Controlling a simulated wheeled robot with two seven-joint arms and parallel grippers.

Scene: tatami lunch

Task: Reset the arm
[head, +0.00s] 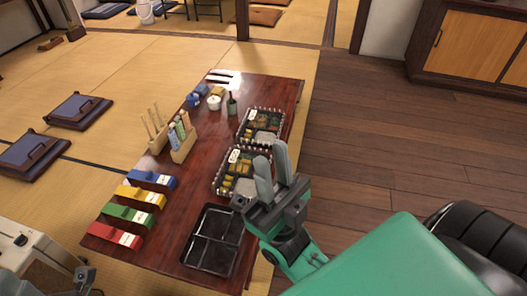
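My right arm, green and grey, comes in from the lower right. Its gripper (271,156) points up and away over the right edge of the low red-brown table (190,213). Its two grey fingers stand apart with a gap between them and nothing held. It overlaps the nearer packed lunch tray (229,182) in the picture; I cannot tell any contact. Of my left arm, a small grey part of the gripper (86,274) shows at the bottom left edge; its fingers are too cut off to read.
On the table are an empty black divided tray (196,256), another packed lunch tray (258,121), wooden holders (184,152), a white pot (214,103) and several coloured boxes (133,215). Floor cushions (78,111) lie left.

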